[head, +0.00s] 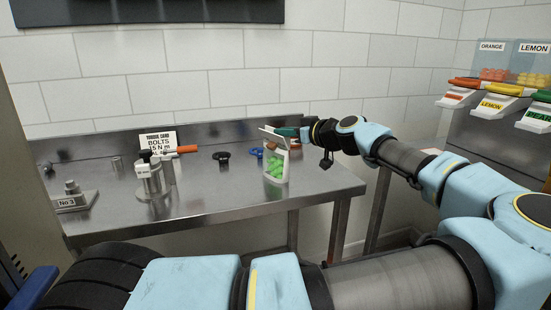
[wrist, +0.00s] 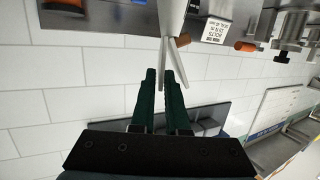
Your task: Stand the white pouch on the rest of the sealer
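The white pouch (head: 265,158), with green gummies showing through its front, is upright near the right end of the steel bench. Its top is open, with one flap tilted to the left. My gripper (head: 293,133) reaches in from the right at the pouch's top edge. In the wrist view my gripper's dark green fingers (wrist: 160,78) close around one thin white wall of the pouch (wrist: 172,48); a second flap stands outside the right finger. Whether the pouch's base touches the bench I cannot tell. No sealer is clearly identifiable; a steel device with an orange handle (head: 152,178) stands to the left.
The steel bench (head: 215,192) has free room left of the pouch. A black knob (head: 221,157), a blue item (head: 257,152), a bolts sign (head: 158,141) and a No 3 plate (head: 73,200) stand on it. Labelled gummy dispensers (head: 497,103) are at the right.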

